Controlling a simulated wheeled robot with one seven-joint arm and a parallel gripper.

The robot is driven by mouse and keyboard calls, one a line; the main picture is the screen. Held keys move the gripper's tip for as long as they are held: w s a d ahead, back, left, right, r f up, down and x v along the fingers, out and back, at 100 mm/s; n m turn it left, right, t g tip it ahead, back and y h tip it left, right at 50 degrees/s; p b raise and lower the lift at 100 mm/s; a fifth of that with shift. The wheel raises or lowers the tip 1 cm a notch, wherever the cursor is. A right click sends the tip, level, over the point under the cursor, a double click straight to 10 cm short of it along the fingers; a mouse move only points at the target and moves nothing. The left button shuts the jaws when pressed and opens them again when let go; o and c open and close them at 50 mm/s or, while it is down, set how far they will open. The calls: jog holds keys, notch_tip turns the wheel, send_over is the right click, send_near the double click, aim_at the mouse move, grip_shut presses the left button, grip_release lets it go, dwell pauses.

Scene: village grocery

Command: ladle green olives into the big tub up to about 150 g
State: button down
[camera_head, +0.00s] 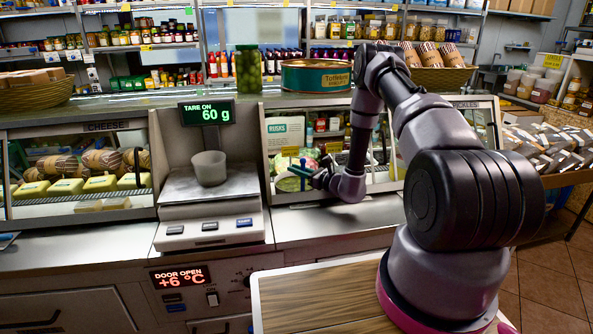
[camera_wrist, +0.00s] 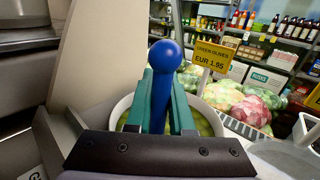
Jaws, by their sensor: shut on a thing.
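A grey tub (camera_head: 209,168) stands upright on the scale's plate (camera_head: 240,182). The scale's display (camera_head: 208,113) reads TARE ON and 60 g. In the wrist view, my gripper (camera_wrist: 164,88) has its teal fingers shut on a blue ladle handle (camera_wrist: 165,55) with a round knob. Behind the fingers is a white round container of green olives (camera_wrist: 211,119), beside a yellow GREEN OLIVES sign (camera_wrist: 212,56) marked EUR 1.95. The ladle's bowl is hidden. In the head view, my gripper (camera_head: 312,178) is at the counter case, right of the scale.
A large tin (camera_head: 316,75) and a green jar (camera_head: 248,70) stand on the counter top above. Cheese (camera_head: 62,187) fills the case on the left. A red DOOR OPEN +6 °C display (camera_head: 181,275) is below the scale.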

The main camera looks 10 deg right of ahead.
jog(key=shift+r, duration=0.15)
notch_tip(320, 180, up, 8)
dwell(0.9)
jog(key=s+r, duration=0.3)
jog(key=s, duration=1.2)
dwell(0.3)
dwell(0.4)
